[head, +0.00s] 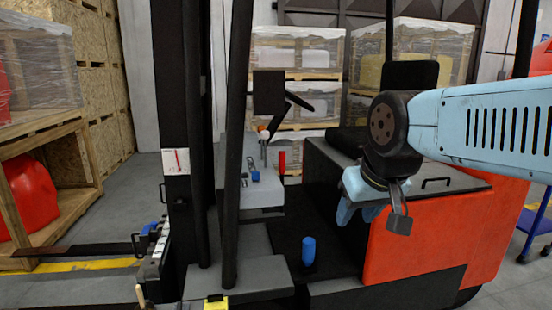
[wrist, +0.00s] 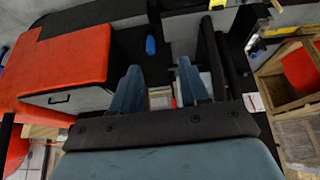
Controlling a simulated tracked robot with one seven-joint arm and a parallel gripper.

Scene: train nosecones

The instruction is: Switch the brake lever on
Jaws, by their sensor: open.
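A forklift stands in the middle of the head view. My gripper (head: 358,214) is open and empty, to the right of the console. Its two blue fingers show apart in the wrist view (wrist: 160,80).
The orange-red forklift body (head: 420,235) and black seat (head: 347,140) lie below and behind my gripper. Dark mast posts (head: 238,130) stand left of the console. Wooden crates (head: 88,180) are at the left; wrapped pallets (head: 300,60) stand behind. The space between gripper and console looks clear.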

